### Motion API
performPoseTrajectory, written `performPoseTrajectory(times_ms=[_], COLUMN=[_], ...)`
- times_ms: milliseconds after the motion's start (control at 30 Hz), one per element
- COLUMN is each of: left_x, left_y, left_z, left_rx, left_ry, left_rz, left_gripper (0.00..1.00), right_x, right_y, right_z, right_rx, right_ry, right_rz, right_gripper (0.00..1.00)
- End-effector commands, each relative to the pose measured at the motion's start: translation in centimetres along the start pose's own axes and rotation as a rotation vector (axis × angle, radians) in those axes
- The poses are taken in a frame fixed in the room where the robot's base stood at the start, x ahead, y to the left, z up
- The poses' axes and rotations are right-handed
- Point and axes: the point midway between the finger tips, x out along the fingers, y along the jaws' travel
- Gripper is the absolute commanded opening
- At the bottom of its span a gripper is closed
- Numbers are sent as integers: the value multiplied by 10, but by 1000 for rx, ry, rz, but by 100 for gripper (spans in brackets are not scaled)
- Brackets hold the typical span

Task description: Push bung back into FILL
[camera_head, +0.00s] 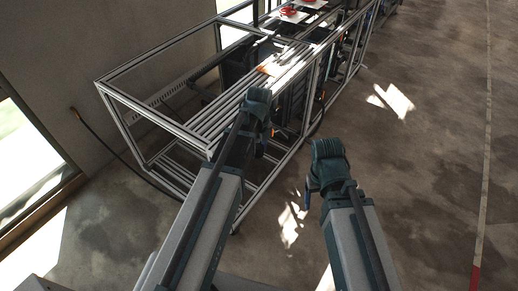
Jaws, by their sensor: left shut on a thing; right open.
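My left gripper (272,134) is beside the near end of the metal frame rack, mostly hidden behind its own wrist. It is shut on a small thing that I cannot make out. A little orange shows right by it. My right gripper (307,197) is open and empty over the bare floor, to the right of the rack. I cannot pick out the bung or the FILL opening at this size.
The aluminium frame rack (175,127) runs from the near left to the back, with several bars on top. Red round parts on white plates (288,13) sit at its far end. A dark cable (105,147) hangs by the wall at left. The concrete floor (430,150) at right is clear.

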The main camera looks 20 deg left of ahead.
Motion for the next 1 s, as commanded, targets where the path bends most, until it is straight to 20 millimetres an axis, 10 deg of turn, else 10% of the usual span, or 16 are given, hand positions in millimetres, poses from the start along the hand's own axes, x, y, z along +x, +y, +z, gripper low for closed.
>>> performPoseTrajectory(times_ms=[500, 1000], left_x=[62, 160], left_y=[6, 8], left_z=[20, 60], left_rx=[12, 33], left_ry=[-119, -498], left_rz=[58, 238], left_gripper=[0, 0], right_x=[64, 193], right_y=[-6, -18], right_z=[-4, -12], right_rx=[-1, -4], right_ry=[1, 1], right_rz=[1, 4], right_gripper=[74, 74])
